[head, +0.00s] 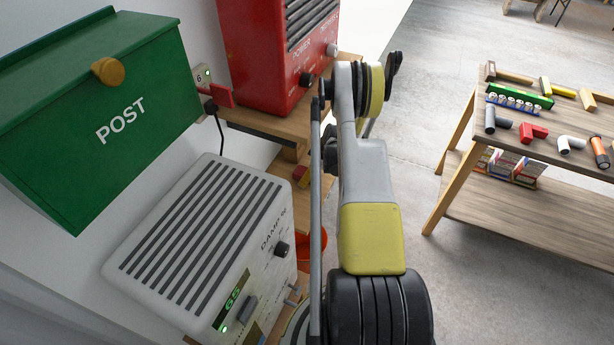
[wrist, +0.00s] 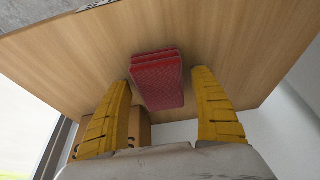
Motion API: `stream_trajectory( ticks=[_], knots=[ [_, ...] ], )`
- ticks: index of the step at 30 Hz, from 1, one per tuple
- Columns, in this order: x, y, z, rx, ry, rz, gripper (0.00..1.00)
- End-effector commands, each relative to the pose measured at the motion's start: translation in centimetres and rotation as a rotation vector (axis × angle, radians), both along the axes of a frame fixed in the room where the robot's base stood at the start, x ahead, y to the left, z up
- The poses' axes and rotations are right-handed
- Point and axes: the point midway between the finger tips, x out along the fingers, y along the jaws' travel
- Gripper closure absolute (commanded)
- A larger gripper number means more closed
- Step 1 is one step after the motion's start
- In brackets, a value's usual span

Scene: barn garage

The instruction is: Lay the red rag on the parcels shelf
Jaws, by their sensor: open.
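The red rag (wrist: 157,82) is a folded, layered pad that shows in the wrist view against a light wooden board (wrist: 235,50). My gripper (wrist: 163,78) is open, with one yellow finger on each side of the rag. A gap shows between the rag and each finger, so they look apart. In the head view my arm reaches away past the red machine, and I cannot make out the fingers or the rag there. No label shows which surface is the parcels shelf. Brown boxes (wrist: 139,124) show beyond the board, partly hidden by my left finger.
In the head view a green post box (head: 100,110), a white dehumidifier (head: 205,250) and a red machine (head: 275,45) crowd the left. A wooden table (head: 530,150) with tools and pipe fittings stands at right. Grey floor between is clear.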

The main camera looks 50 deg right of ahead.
Motion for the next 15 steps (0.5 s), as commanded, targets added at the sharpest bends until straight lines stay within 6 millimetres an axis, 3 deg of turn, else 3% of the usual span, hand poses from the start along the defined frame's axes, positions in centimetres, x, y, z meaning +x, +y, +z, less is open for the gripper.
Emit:
stream_trajectory(
  ticks=[1, 6, 15],
  knots=[
    [-0.4, -0.2, 1.5, 0.000, -0.001, -0.002, 0.27],
    [-1.9, -0.5, 5.5, 0.001, -0.002, -0.001, 0.27],
    [-3.7, -1.1, 9.9, 0.000, -0.003, 0.000, 0.27]
  ],
)
